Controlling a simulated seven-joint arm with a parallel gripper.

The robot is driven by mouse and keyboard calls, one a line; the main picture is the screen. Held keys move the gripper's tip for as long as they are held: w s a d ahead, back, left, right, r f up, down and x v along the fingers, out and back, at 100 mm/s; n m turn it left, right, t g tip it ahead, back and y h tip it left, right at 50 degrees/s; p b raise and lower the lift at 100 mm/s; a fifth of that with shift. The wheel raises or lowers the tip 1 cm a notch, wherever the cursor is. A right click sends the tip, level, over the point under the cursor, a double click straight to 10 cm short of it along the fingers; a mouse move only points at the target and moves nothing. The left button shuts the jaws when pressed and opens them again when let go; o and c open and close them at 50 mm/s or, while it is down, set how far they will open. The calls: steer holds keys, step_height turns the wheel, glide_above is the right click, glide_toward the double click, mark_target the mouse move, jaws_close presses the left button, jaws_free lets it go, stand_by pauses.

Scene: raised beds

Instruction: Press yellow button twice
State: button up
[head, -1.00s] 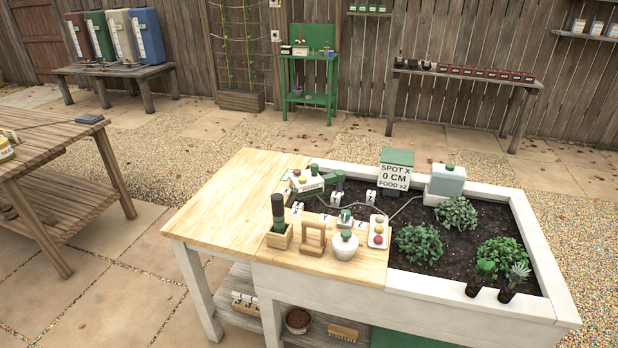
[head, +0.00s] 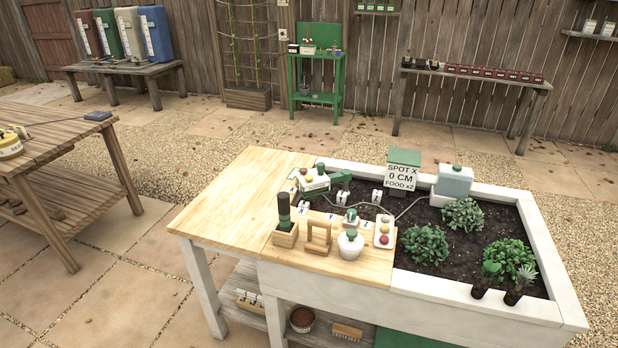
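A small white panel (head: 377,241) stands at the right edge of the wooden worktop, beside the soil bed. It carries a column of small round buttons. The yellow button (head: 384,228) sits in the middle, above a red button (head: 384,239), with a pale one at the top. A separate white box (head: 315,184) with coloured knobs, one of them yellowish, sits further back on the worktop. My gripper is not in view, and nothing covers the panel.
A round white pot with a green top (head: 350,245), a wooden frame (head: 319,238) and a wooden holder (head: 285,236) stand left of the panel. A sign (head: 402,176) reads "SPOT X 0 CM FOOD x2". The worktop's left part (head: 225,215) is clear.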

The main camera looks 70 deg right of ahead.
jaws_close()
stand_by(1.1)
